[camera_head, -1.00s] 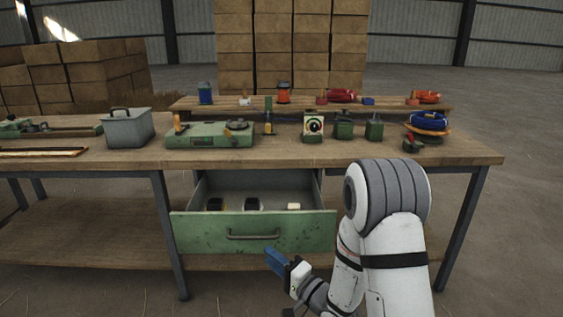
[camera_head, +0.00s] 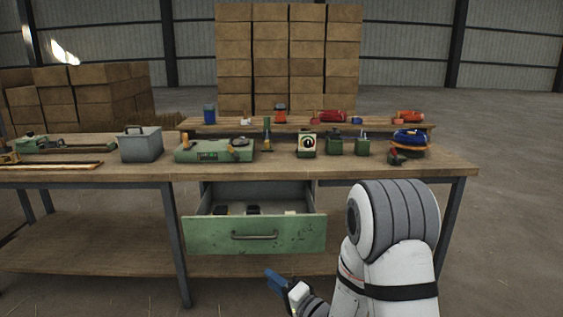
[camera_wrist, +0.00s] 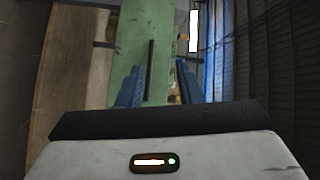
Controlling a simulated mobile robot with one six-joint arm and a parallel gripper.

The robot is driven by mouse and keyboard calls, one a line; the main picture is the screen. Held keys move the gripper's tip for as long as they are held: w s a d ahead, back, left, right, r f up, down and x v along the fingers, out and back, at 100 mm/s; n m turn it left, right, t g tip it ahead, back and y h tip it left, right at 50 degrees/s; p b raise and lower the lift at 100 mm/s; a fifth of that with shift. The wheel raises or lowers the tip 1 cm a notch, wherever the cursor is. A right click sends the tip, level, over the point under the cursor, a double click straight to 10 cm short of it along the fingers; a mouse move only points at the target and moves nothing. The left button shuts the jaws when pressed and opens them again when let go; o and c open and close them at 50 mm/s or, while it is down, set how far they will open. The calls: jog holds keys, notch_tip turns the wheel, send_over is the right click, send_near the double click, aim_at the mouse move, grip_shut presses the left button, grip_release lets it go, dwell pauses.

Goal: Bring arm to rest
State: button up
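My gripper (camera_head: 274,281) is low in front of the workbench, below and before the open green drawer (camera_head: 205,238). In the wrist view its two blue fingers (camera_wrist: 156,88) stand apart with nothing between them, so it is open and empty. The green drawer front (camera_wrist: 128,68) with its dark handle shows beyond the fingers. My arm is folded at the lower right of the head view, and part of it hides the bench's right front.
The workbench (camera_head: 100,178) holds a grey bin (camera_head: 141,147), a green machine (camera_head: 214,150), a blue coil (camera_head: 410,138) and several small items. Small items lie in the open drawer, which juts out toward me. Stacked boxes (camera_head: 288,60) stand behind. Floor right of the bench is clear.

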jog(key=s+d+r+n+g+h+p, duration=0.1)
jog(key=d+r+h+p, duration=0.5)
jog(key=r, duration=0.3)
jog(key=s+d+r+n+g+h+p, duration=0.1)
jog(key=d+r+n+h+p, duration=0.1)
jog(key=d+r+h+p, duration=0.45)
jog(key=s+d+r+n+g+p, duration=0.1)
jog(key=s+r+g+p, duration=0.3)
jog(key=s+r, duration=0.4)
jog(key=s+d+r+n+g+p, duration=0.2)
jog(key=s+r+p, duration=0.5)
jog(key=s, duration=0.8)
jog(key=d+r+g, duration=0.1)
jog(key=g, duration=0.1)
jog(key=shift+s+d+r+g+h, duration=0.15)
jog(key=shift+s+r+g+h, duration=0.15)
jog(key=shift+s+r+h, duration=0.05)
